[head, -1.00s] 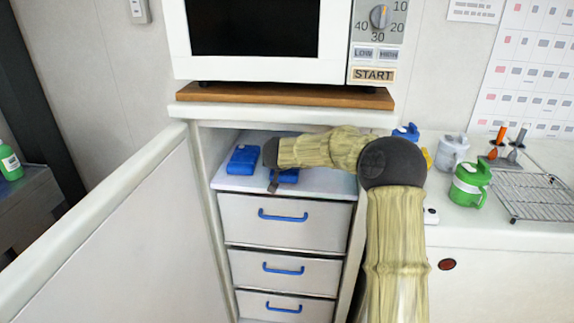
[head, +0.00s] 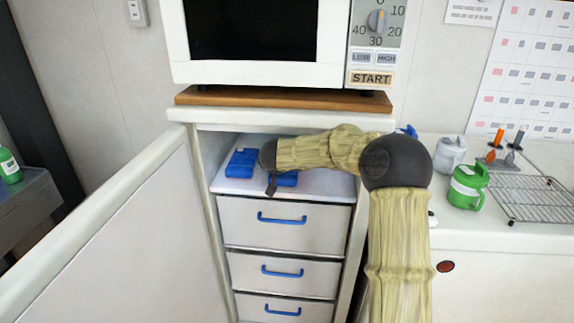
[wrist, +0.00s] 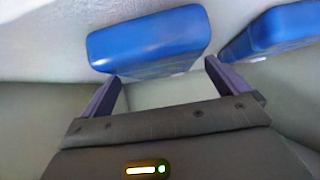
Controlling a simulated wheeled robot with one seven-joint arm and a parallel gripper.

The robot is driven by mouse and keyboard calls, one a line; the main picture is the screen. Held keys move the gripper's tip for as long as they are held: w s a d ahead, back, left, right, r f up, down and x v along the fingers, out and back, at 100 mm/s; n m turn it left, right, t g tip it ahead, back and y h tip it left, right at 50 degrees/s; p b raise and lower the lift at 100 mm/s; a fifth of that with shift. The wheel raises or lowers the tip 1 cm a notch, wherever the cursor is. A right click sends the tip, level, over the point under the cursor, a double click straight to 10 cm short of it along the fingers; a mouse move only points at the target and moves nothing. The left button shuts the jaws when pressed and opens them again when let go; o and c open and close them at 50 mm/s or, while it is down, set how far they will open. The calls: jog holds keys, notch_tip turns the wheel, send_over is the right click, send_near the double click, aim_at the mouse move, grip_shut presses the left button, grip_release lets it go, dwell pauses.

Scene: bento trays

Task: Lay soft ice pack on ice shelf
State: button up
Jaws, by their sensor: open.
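Two blue ice packs lie on the white shelf (head: 325,183) above the drawers, under the microwave. The left pack (head: 242,162) lies farther back; the front pack (head: 288,180) is partly covered by my arm and gripper. My gripper (head: 271,188) is at the shelf's front, at the left end of the front pack. In the wrist view, my gripper (wrist: 160,88) is open with nothing between its fingers. One blue pack (wrist: 150,42) lies just beyond the fingertips, and another blue pack (wrist: 270,35) is at upper right. I cannot tell whether a fingertip touches the pack.
A microwave (head: 260,72) stands on a wooden board (head: 285,98) above the shelf opening. A white panel (head: 110,230) stands at the left. Drawers with blue handles (head: 282,220) are below. A green jug (head: 468,187) and wire rack (head: 535,197) are on the right counter.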

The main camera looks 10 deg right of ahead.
jog(key=p+v, duration=0.2)
jog(key=v, duration=0.8)
jog(key=shift+a, duration=0.15)
jog(key=s+a+f+n+g+y, duration=0.1)
jog(key=s+f+n+y, duration=0.15)
jog(key=s, duration=0.45)
jog(key=s+a+f+n+g+y, duration=0.1)
jog(key=s+a+f+n+y, duration=0.1)
jog(key=s+f, duration=0.35)
jog(key=s+d+f+g, duration=0.2)
jog(key=s+d, duration=0.1)
jog(key=s, duration=0.6)
jog(key=s+d+f+g+h, duration=0.1)
jog(key=s+d+f+g, duration=0.2)
jog(key=s, duration=0.7)
jog(key=shift+d+m, duration=0.2)
jog(key=shift+m, duration=0.25)
